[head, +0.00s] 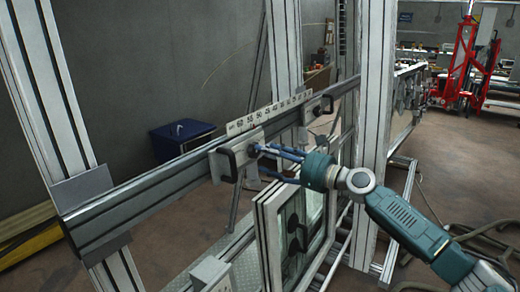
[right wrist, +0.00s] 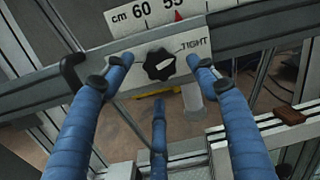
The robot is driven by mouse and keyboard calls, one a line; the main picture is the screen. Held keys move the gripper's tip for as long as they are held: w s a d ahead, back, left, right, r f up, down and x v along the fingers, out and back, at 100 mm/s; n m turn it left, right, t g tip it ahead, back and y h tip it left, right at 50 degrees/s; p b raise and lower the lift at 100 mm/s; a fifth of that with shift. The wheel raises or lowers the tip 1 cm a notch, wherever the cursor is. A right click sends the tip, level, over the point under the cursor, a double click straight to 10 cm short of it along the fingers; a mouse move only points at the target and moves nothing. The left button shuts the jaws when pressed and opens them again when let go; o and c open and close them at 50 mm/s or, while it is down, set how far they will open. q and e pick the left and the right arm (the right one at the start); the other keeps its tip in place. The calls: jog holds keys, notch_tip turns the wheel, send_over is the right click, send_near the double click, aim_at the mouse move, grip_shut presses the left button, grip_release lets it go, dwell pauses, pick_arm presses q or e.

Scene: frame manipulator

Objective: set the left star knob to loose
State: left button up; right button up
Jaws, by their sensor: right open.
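The left star knob (right wrist: 160,65) is black with several lobes and a pale mark across its face. It sits on a light plate (right wrist: 140,48) on the rail, with the word TIGHT printed to its upper right; no other setting label is visible. My right gripper (right wrist: 161,82) is open, with one blue finger on each side of the knob and a third below it, apart from it in the picture. In the head view my right gripper (head: 263,159) reaches the plate from the right, and its fingers largely cover the knob. My left gripper is in neither view.
A centimetre scale (head: 268,115) with a red pointer runs along the top of the rail (head: 150,195). Another plate with a dark knob (head: 317,110) is farther right. A framed glass panel (head: 300,225) hangs below, and a thick upright post (head: 376,100) stands behind my right arm.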

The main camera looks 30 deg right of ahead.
aim_at(256, 152)
jog(key=shift+p+x, duration=0.6)
jog(key=shift+x, duration=1.25)
